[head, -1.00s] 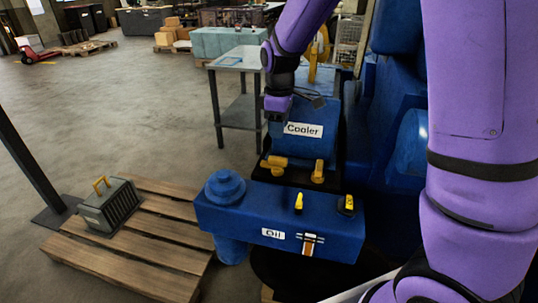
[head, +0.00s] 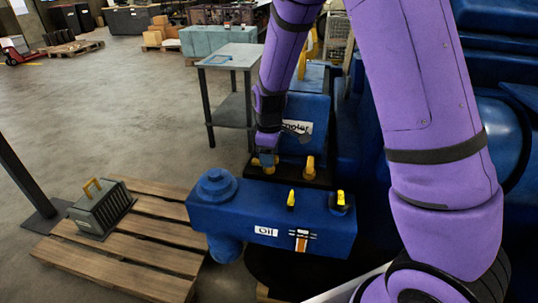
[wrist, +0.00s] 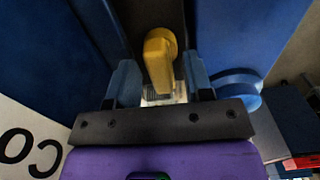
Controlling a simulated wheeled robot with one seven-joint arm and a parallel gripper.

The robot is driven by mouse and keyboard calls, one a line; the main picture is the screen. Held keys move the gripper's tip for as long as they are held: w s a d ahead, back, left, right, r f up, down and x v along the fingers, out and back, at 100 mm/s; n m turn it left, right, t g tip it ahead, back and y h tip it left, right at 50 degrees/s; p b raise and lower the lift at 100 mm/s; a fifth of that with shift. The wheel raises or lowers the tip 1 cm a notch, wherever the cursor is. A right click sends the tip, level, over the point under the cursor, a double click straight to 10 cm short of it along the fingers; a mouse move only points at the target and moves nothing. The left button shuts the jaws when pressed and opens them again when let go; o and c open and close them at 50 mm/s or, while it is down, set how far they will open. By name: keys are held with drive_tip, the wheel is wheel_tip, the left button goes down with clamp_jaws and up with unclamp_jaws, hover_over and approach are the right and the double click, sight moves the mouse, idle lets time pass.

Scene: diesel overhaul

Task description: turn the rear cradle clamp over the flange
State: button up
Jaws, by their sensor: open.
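Two yellow clamps stand on the dark ledge between the blue cooler (head: 316,110) and the blue oil housing (head: 225,212). The left clamp (head: 256,162) is partly hidden by my gripper (head: 266,158), which is lowered onto it. The right clamp (head: 309,167) is clear of my gripper. In the wrist view, a yellow clamp handle (wrist: 158,62) stands between the two blue fingers of my gripper (wrist: 160,84). The fingers are apart, with gaps to the handle on both sides. I cannot tell where the flange edge lies under the clamp.
The oil housing has a round cap (head: 215,183) and small yellow-topped fittings. A wooden pallet (head: 150,245) with a grey-green handled box (head: 101,210) is at left. A metal table (head: 230,58) stands behind. Open floor lies left.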

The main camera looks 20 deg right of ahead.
clamp_jaws()
